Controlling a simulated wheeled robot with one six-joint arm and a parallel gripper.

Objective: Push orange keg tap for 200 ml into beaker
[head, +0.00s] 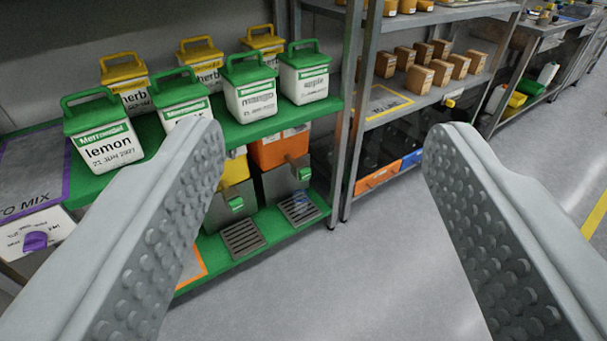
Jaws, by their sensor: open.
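My gripper (322,150) is open and empty, its two studded grey fingers spread wide in the foreground. Between the fingers, on the lower green shelf, stands the orange keg (279,151) on a grey body with a small tap (304,174) at its right front. A drip grate (299,208) lies below it on the green shelf. A yellow keg (236,168) with its own tap stands to its left, partly hidden by my left finger. My fingers touch neither keg. I see no beaker in this view.
Green-lidded containers (249,88) and yellow-lidded ones behind them stand on the upper green shelf (180,125). A metal rack (357,110) to the right holds small brown boxes (419,78) and orange and blue bins. The grey floor (375,260) is clear.

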